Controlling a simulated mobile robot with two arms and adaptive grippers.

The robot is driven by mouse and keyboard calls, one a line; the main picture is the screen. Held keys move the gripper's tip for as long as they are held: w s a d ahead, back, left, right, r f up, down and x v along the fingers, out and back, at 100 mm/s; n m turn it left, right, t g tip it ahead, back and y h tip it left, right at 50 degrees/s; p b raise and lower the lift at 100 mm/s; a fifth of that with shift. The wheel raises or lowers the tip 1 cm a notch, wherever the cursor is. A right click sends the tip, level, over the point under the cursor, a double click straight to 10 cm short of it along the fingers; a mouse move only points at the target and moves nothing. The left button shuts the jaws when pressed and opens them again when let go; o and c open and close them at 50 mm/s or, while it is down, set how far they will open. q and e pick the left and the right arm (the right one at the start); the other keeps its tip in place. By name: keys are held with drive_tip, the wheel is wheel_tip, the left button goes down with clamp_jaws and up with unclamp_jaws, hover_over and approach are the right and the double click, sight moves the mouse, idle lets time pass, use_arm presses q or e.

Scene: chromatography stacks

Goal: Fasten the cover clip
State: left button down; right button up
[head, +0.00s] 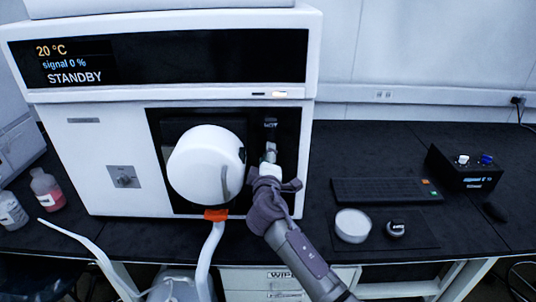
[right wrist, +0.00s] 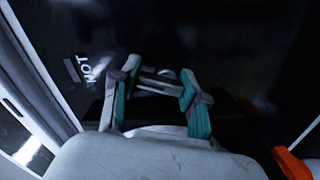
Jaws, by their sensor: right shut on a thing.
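The white round cover (head: 200,165) sits on the dark front panel of the white instrument, with a grey strip (head: 225,182) on its right side. My right gripper (head: 269,155) is at the panel just right of the cover, below the HOT label. In the right wrist view my right gripper (right wrist: 157,85) is shut on a small grey bar, which looks like the cover clip (right wrist: 155,80). The bar lies crosswise between the two fingers. Shadow and the fingers hide how it joins the panel. My left gripper is not in view.
An orange piece (head: 216,214) with a white tube (head: 208,255) is below the cover; the orange also shows in the right wrist view (right wrist: 292,163). A keyboard (head: 385,190), white round dish (head: 352,225) and black control box (head: 465,168) are to the right. Bottles (head: 47,190) stand left.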

drive_tip(key=shift+a+n+p, duration=0.15)
drive_tip(key=shift+n+p, duration=0.5)
drive_tip(key=shift+n, duration=1.35)
drive_tip(key=shift+f, duration=0.1)
drive_tip(key=o, duration=1.2)
drive_tip(key=shift+c, duration=0.2)
drive_tip(key=s, duration=1.2)
